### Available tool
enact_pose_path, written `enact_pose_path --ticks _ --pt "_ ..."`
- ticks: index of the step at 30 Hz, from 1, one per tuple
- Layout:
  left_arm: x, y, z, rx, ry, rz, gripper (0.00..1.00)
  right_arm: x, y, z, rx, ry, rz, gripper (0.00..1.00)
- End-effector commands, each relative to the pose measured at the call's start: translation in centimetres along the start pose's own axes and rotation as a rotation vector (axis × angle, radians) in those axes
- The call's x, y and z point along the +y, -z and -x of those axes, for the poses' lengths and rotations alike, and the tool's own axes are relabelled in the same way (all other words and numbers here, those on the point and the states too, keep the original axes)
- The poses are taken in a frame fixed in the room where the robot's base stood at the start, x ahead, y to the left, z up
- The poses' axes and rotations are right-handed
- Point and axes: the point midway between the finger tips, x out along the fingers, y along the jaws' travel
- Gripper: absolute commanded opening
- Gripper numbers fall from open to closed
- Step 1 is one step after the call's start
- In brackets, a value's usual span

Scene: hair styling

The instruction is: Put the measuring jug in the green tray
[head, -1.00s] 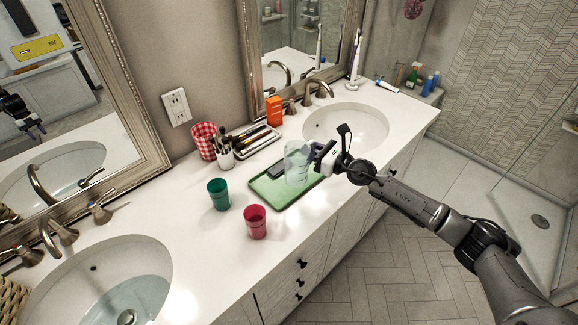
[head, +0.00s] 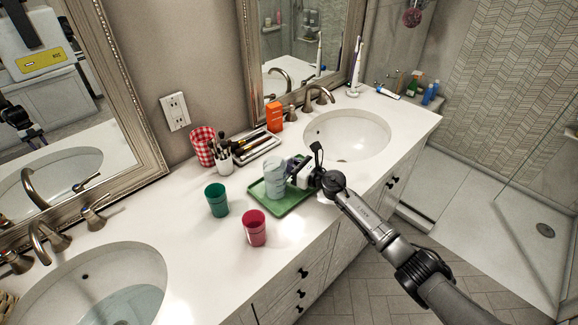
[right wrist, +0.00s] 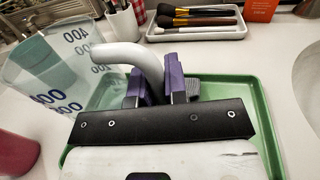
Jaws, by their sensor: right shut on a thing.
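The clear measuring jug (head: 275,180) with blue number marks stands upright over the left part of the green tray (head: 284,209). My right gripper (head: 296,170) is shut on the jug's handle, on the right side of the jug. In the right wrist view the purple fingers (right wrist: 160,82) close around the pale curved handle (right wrist: 120,52). The jug's body (right wrist: 48,72) is left of them, and the tray's rim (right wrist: 262,105) shows beyond. I cannot tell whether the jug's base touches the tray. My left gripper is not directly in view.
A green cup (head: 216,201) and a red cup (head: 254,229) stand left of and in front of the tray. Behind are a brush cup (head: 223,160), a white brush tray (head: 262,151), a checkered cup (head: 203,146) and an orange box (head: 274,117). A sink (head: 347,134) lies right.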

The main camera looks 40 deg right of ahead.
Motion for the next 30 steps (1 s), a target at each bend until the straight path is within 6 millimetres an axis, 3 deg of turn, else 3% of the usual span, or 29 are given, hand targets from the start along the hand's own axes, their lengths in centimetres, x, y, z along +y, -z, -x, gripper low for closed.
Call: enact_pose_path --ticks 14,15,22,30 --pt "-0.09 -0.21 -0.56 -0.001 0.003 -0.004 0.43 -0.02 0.64 0.01 0.0 0.0 0.0 0.0" --pt "-0.07 -0.18 -0.48 -0.001 0.002 -0.003 0.43 -0.01 0.55 0.01 0.0 0.0 0.001 0.15" --pt "0.19 -0.11 -0.41 0.0 -0.004 0.006 0.43 0.0 0.51 0.01 0.0 0.0 0.0 0.37" --pt "0.26 -0.06 -0.3 0.001 -0.006 0.008 0.43 0.0 0.41 0.01 0.0 0.0 0.0 0.39"
